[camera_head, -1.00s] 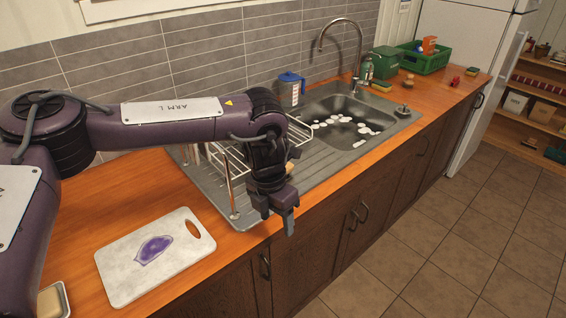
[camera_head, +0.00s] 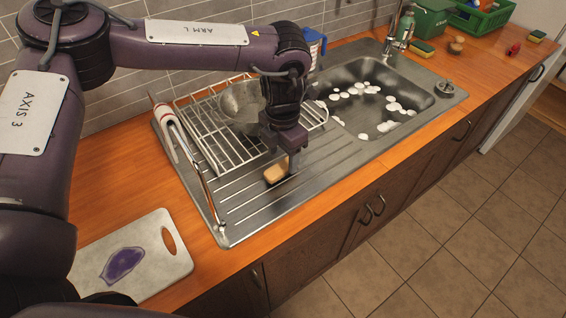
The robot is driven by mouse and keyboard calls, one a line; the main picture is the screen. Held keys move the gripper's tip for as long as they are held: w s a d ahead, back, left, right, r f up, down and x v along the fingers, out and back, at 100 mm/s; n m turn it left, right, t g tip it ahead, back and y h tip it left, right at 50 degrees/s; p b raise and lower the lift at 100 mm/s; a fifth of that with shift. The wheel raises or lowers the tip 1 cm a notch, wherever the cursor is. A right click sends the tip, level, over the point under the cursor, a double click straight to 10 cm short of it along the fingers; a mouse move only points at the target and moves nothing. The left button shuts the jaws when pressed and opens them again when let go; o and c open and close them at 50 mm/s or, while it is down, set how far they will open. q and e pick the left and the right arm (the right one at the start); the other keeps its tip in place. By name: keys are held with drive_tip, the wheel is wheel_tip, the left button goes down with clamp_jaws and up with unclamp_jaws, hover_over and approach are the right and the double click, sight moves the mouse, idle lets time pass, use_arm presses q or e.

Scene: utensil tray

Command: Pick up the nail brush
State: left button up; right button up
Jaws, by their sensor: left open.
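A small tan block (camera_head: 277,172), which looks like the nail brush, lies on the ribbed steel drainboard (camera_head: 250,208) in front of the wire rack. Its bristles cannot be made out. My left gripper (camera_head: 284,160) reaches down from the left arm, with its jaws open and its fingertips right at the block. The gripper partly covers the block's upper right side. Whether a finger touches it cannot be told. My right gripper is not in view.
The wire rack (camera_head: 213,146) holds a metal bowl (camera_head: 241,103). The sink (camera_head: 345,76) with white foam lies to the right. A cutting board (camera_head: 150,278) lies at lower left. A brown knobbed object (camera_head: 457,45) stands beyond the sink.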

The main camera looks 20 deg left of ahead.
sight(282, 167)
use_arm(q)
drive_tip(key=f+p, duration=0.1)
drive_tip(key=f, duration=0.2)
drive_tip(key=shift+w+a+f+p, duration=0.2)
drive_tip(key=shift+f+p, duration=0.15)
drive_tip(key=shift+p, duration=0.05)
drive_tip(key=shift+w+f, duration=0.15)
drive_tip(key=shift+f, duration=0.65)
drive_tip(key=c, duration=1.1)
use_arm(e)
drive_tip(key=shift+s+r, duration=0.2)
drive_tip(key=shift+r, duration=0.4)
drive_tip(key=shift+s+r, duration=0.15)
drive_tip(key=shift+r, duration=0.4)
